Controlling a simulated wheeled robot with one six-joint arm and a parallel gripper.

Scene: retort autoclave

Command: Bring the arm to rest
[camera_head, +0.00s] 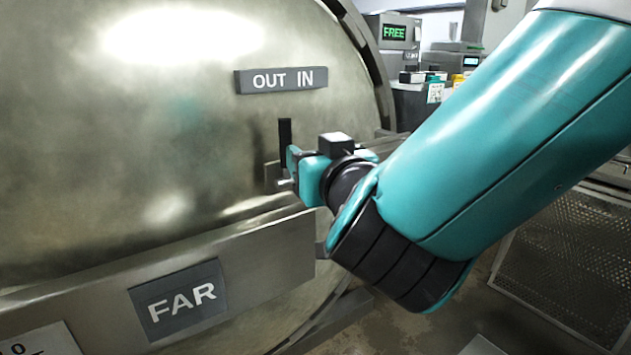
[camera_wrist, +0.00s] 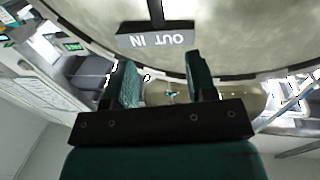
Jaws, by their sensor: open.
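My teal arm reaches in from the upper right in the head view. My gripper (camera_head: 289,168) is at its end, close in front of the large round metal door (camera_head: 110,120), below the OUT IN sign (camera_head: 281,79). In the wrist view my gripper (camera_wrist: 162,72) shows two teal fingers spread apart with nothing between them. The OUT IN sign (camera_wrist: 155,40) appears upside down there, beyond the fingertips. A dark upright bar (camera_head: 285,134) stands on the door just behind the fingers; I cannot tell whether they touch it.
A metal band with a FAR sign (camera_head: 179,299) crosses the door below. A green FREE display (camera_head: 394,32) and a bench with equipment (camera_head: 420,100) stand behind at the upper right. A perforated metal panel (camera_head: 570,265) is at the lower right. Some bare floor (camera_head: 440,320) shows below my arm.

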